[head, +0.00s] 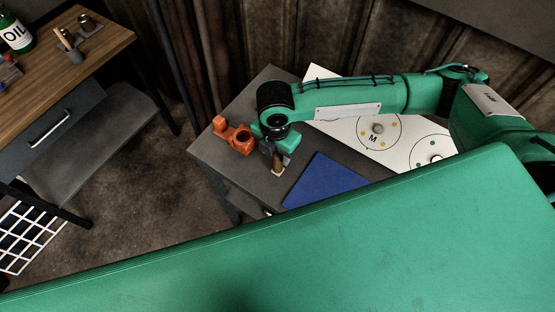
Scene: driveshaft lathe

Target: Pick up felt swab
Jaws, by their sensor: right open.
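My right arm reaches in from the right over the small dark grey table (232,158). My right gripper (274,158) points down at the table and is open. A small brown piece with a pale lower end (278,168), which looks like the felt swab, is at the fingertips. The gripper hides part of it, and I cannot tell whether the fingers touch it. My left gripper is not in view.
An orange fixture (236,137) stands left of the gripper. A blue mat (323,184) lies to the right. A white board (350,135) with marked circles is behind. My green body fills the foreground. A wooden workbench (105,45) with an oil bottle (15,37) is at left.

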